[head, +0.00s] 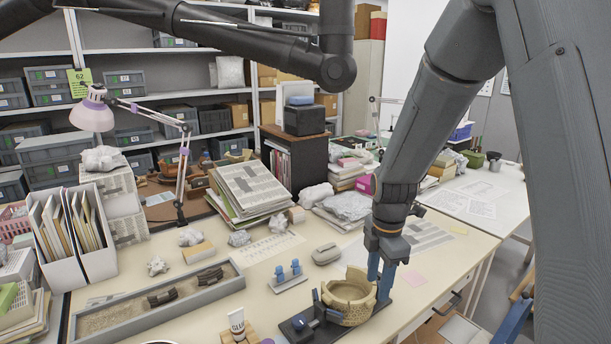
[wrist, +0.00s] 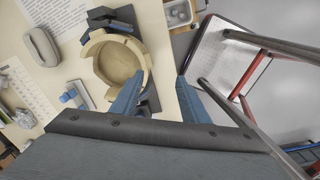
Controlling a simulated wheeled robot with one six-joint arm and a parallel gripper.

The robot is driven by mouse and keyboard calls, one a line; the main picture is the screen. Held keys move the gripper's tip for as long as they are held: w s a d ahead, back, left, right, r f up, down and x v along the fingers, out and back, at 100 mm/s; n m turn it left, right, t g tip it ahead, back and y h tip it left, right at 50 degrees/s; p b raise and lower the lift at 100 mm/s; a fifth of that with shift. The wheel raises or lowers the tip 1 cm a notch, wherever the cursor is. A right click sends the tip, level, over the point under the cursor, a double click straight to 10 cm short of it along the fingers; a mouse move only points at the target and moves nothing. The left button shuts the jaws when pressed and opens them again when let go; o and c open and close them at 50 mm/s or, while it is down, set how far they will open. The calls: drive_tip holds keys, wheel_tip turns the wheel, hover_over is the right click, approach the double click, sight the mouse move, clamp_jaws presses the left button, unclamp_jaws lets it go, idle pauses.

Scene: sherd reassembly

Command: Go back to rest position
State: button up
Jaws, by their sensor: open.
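My gripper (head: 381,273) hangs over the right rim of a tan broken bowl (head: 349,299) in the head view. In the wrist view its two blue fingers (wrist: 155,98) are spread, with part of the rim side between or near them; nothing is visibly gripped. The bowl (wrist: 119,65) is a ring-like vessel with a jagged rim. I cannot tell whether the fingers touch the bowl.
A desk lamp (head: 183,172) stands left. The table edge and a red-framed step stool (wrist: 238,58) are close on the right.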

drive_tip(key=s+r+m+t, duration=0.1)
drive_tip(key=s+r+m, duration=0.3)
drive_tip(key=s+m, duration=1.1)
drive_tip(key=m, duration=0.5)
drive_tip(key=shift+s+d, duration=0.2)
drive_tip(key=shift+d, duration=0.15)
